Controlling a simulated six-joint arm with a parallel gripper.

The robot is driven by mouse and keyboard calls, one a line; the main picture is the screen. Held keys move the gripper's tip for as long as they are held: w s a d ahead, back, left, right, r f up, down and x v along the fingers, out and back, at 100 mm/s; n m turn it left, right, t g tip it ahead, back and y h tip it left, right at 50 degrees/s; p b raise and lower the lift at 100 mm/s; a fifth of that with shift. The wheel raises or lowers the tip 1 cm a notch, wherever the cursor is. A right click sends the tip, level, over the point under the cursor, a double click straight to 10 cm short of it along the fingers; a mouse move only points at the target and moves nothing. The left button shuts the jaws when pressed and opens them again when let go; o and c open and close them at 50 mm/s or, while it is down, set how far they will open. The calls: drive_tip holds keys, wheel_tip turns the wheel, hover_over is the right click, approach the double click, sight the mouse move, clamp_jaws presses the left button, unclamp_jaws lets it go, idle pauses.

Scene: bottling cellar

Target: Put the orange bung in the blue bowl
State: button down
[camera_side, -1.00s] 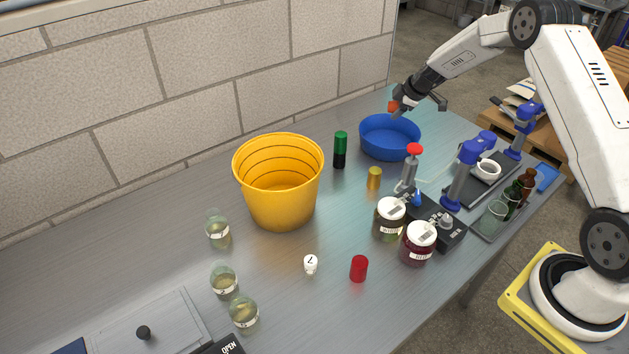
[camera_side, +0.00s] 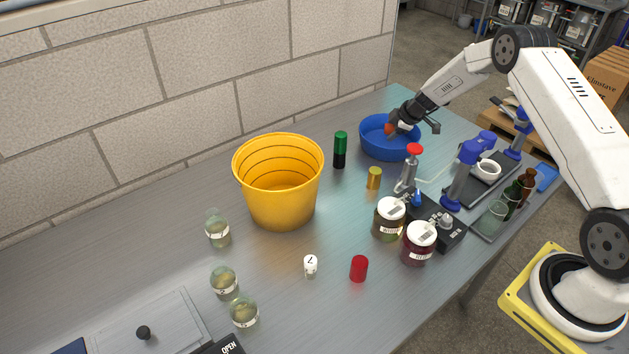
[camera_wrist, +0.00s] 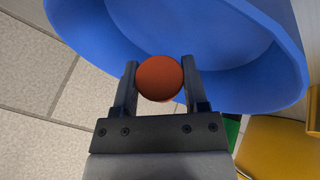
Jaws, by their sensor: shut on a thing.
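The orange bung (camera_wrist: 160,78) is held between the two fingers of my gripper (camera_wrist: 159,85) in the wrist view. In the side view the bung (camera_side: 389,129) shows as a small orange patch at the bowl's opening, under my gripper (camera_side: 393,129). The blue bowl (camera_side: 388,150) stands on the bench near the wall, upright and open at the top. In the wrist view the blue bowl (camera_wrist: 275,92) fills the upper part, behind the bung. I cannot tell whether the bung touches the bowl.
A yellow bucket (camera_side: 277,200) stands left of the bowl. A green and black cylinder (camera_side: 340,150) and a small yellow cylinder (camera_side: 374,178) are nearer. A red-topped device (camera_side: 411,168) and lidded jars (camera_side: 389,219) stand in front of the bowl. The wall (camera_side: 230,70) is close behind.

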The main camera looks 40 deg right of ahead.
drive_tip(key=shift+f, duration=0.2)
unclamp_jaws()
drive_tip(key=shift+r, duration=0.1)
idle(0.5)
drive_tip(key=shift+r, duration=3.45)
